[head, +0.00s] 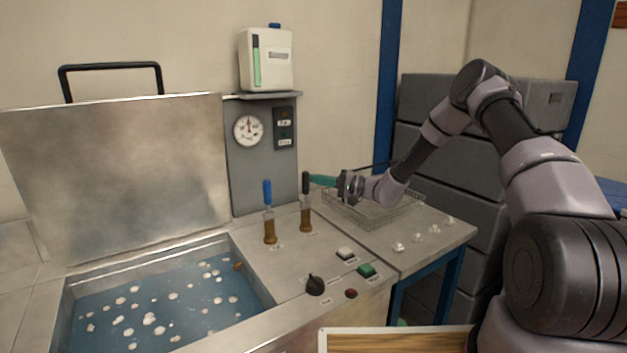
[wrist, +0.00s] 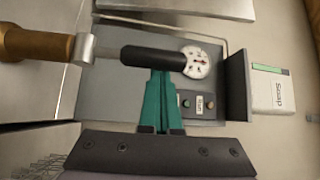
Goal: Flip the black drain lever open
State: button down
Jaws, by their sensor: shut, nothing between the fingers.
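The black drain lever (head: 306,183) stands upright on a brass valve (head: 306,218) on the metal bench top. In the wrist view the black lever handle (wrist: 150,58) lies sideways across the picture, with its brass valve body (wrist: 35,45) at the left. My gripper (head: 312,180) has teal fingers, shut with nothing between them. Its tips are right beside the handle's upper part, coming from the right. In the wrist view my gripper (wrist: 158,75) meets the handle's lower edge; I cannot tell whether it touches.
A blue lever (head: 267,193) stands upright on a second brass valve just left. A wire basket (head: 375,210) sits below my wrist. A gauge panel (head: 262,165) rises behind. Buttons and a black knob (head: 315,285) are in front. An open water tank (head: 150,305) lies left.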

jog(key=shift+s, duration=0.1)
jog(key=s+d+f+n+y, duration=0.2)
jog(key=s+d+f, duration=0.1)
jog(key=s, duration=0.2)
jog(key=shift+d+n, duration=0.25)
jog(key=shift+n, duration=0.15)
dwell(0.4)
jog(key=shift+s+f, duration=0.1)
jog(key=shift+f, duration=0.05)
dwell(0.4)
